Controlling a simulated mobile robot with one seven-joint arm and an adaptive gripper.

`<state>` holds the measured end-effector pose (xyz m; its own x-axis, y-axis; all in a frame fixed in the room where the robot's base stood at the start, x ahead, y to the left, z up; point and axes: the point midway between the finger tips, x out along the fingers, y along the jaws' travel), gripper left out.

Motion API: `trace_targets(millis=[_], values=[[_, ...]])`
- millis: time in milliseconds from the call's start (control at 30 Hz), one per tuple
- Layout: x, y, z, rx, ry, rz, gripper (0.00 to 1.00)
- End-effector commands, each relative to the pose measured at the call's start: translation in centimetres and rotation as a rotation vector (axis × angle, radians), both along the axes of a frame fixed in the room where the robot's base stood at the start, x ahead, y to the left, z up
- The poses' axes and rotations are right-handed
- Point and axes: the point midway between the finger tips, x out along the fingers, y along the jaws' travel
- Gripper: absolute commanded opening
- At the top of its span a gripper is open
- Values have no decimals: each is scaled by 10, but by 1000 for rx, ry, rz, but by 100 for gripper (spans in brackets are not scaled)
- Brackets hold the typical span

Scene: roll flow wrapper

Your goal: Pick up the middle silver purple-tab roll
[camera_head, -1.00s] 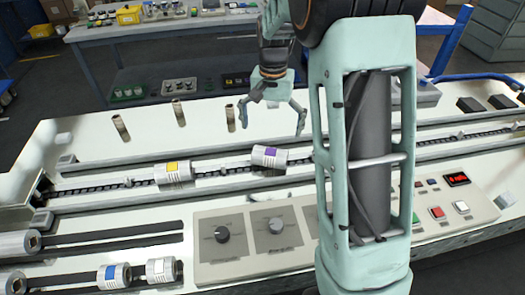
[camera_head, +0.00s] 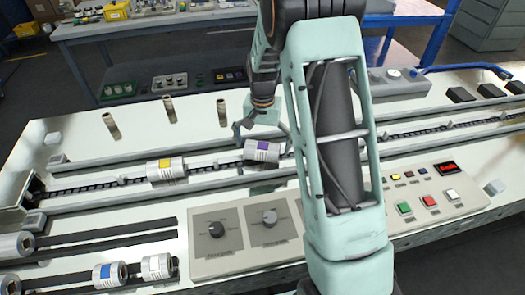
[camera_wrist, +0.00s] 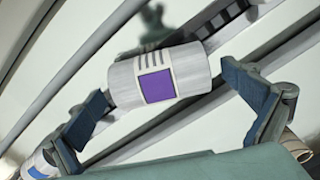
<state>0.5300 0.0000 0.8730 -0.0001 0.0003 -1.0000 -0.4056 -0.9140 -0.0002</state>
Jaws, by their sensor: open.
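The silver roll with the purple tab (camera_head: 262,151) lies on the chain conveyor in the middle of the machine. In the wrist view the roll (camera_wrist: 158,82) sits between my two open fingers, with visible gaps at its ends. My gripper (camera_head: 264,135) is open, just behind and above the roll in the head view. It also shows in the wrist view (camera_wrist: 170,105).
A blue-tab roll (camera_head: 109,276) and a plain-looking silver roll (camera_head: 157,267) lie at the front left. Several brown tubes stand behind the conveyor, one of them (camera_head: 221,113) near my gripper. A panel with knobs (camera_head: 240,238) is in front.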

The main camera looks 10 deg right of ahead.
Motion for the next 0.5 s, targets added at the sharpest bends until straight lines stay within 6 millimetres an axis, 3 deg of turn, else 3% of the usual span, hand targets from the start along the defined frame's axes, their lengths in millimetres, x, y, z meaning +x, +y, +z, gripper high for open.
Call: trace_targets(millis=[67,500], values=[[0,0,0,0,0,0,100],[0,0,1,0,0,0,52]])
